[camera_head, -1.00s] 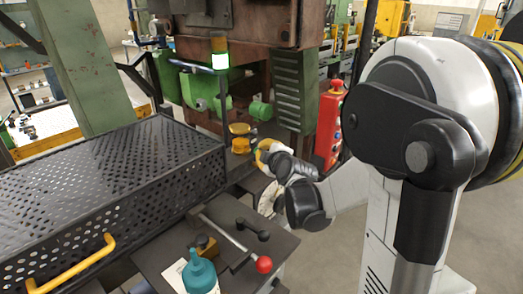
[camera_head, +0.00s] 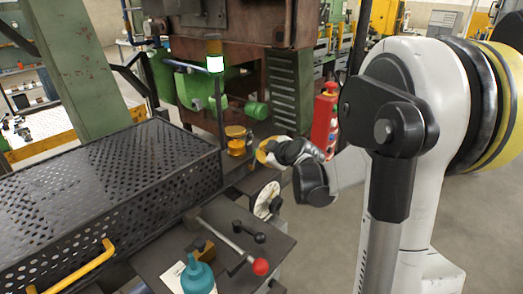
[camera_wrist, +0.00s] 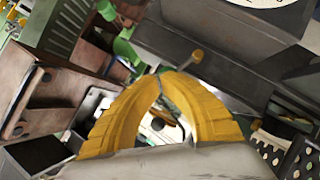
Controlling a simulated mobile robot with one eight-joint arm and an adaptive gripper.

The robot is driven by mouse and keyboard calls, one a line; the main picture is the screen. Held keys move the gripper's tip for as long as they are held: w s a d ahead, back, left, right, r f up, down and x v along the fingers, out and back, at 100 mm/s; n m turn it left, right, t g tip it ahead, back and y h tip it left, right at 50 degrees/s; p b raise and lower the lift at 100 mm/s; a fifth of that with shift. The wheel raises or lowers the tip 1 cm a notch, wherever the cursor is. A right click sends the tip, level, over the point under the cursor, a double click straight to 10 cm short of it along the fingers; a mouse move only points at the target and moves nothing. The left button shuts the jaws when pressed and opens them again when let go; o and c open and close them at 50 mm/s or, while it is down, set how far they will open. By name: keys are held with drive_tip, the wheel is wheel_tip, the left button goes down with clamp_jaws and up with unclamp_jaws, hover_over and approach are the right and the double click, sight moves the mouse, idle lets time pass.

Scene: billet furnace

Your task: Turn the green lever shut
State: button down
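No part is clearly recognisable as the green lever. In the head view, a green cylinder (camera_head: 257,110) and a green housing (camera_head: 196,90) sit on the brown machine behind my gripper. My gripper (camera_head: 262,150) has yellow fingers and is small there, just right of an amber jar (camera_head: 236,145). In the wrist view, a bent green piece (camera_wrist: 125,48) shows beyond and left of the fingertips, apart from them. The yellow fingers (camera_wrist: 161,76) arch together and meet at the tips, with nothing seen held. A short brownish rod (camera_wrist: 191,60) lies just beyond the tips; whether they touch it is unclear.
A black perforated guard (camera_head: 120,165) fills the left. A bench in front holds a red-knobbed lever (camera_head: 261,267) and a teal bottle (camera_head: 198,276). A round white dial (camera_head: 267,200) stands below my gripper. A red control box (camera_head: 325,118) stands behind my arm.

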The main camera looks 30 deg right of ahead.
drive_tip(key=shift+w+d+f+m+g+y, duration=0.25)
drive_tip(key=shift+d+m+y, duration=0.1)
drive_tip(key=shift+d+m, duration=0.1)
drive_tip(key=shift+w+d+f+m+g+y, duration=0.1)
drive_tip(key=shift+d+m+g+y, duration=0.15)
drive_tip(key=shift+d+m+y, duration=0.15)
drive_tip(key=shift+w+d+f+m+g+y, duration=0.15)
drive_tip(key=shift+d+f+m+g+y, duration=0.3)
drive_tip(key=shift+d+y, duration=0.15)
drive_tip(key=shift+w+d+f+m+g+y, duration=0.15)
drive_tip(key=shift+d+f+m+g+y, duration=0.2)
drive_tip(key=shift+f+m+y, duration=0.3)
drive_tip(key=shift+w+d+f+m+g+y, duration=0.15)
drive_tip(key=shift+d+f+m+y, duration=0.25)
drive_tip(key=shift+f+m+y, duration=0.25)
drive_tip(key=shift+d+y+b, duration=0.1)
drive_tip(key=shift+y+b, duration=0.15)
drive_tip(key=shift+b, duration=0.1)
drive_tip(key=shift+w+d+f, duration=0.1)
drive_tip(key=shift+d+f, duration=0.05)
drive_tip(key=shift+f, duration=0.4)
idle(0.4)
